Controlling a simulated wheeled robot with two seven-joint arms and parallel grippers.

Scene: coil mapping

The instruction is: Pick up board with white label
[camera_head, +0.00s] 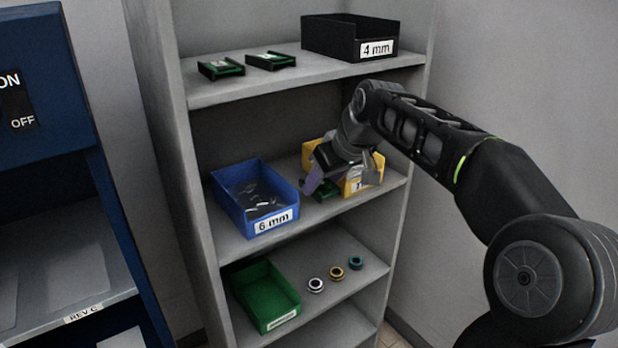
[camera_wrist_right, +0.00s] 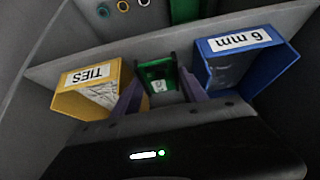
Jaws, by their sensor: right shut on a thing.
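My right gripper (camera_head: 324,181) reaches onto the middle shelf, between the blue and yellow bins. It is shut on a green board in a dark carrier (camera_head: 326,192). In the right wrist view, the purple-grey fingers (camera_wrist_right: 160,92) stand on both sides of this board (camera_wrist_right: 154,73), which shows a small white label. I cannot tell whether the board still touches the shelf. Two more green boards in dark carriers, a left one (camera_head: 221,68) and a right one (camera_head: 271,60), lie on the top shelf with pale patches. My left gripper is not in view.
A blue 6 mm bin (camera_head: 262,224) and a yellow TIES bin (camera_wrist_right: 66,102) flank the gripper closely. A black 4 mm bin (camera_head: 375,47) stands above. A green bin (camera_head: 265,297) and three rings (camera_head: 337,272) are below. A blue cabinet (camera_head: 45,150) stands left.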

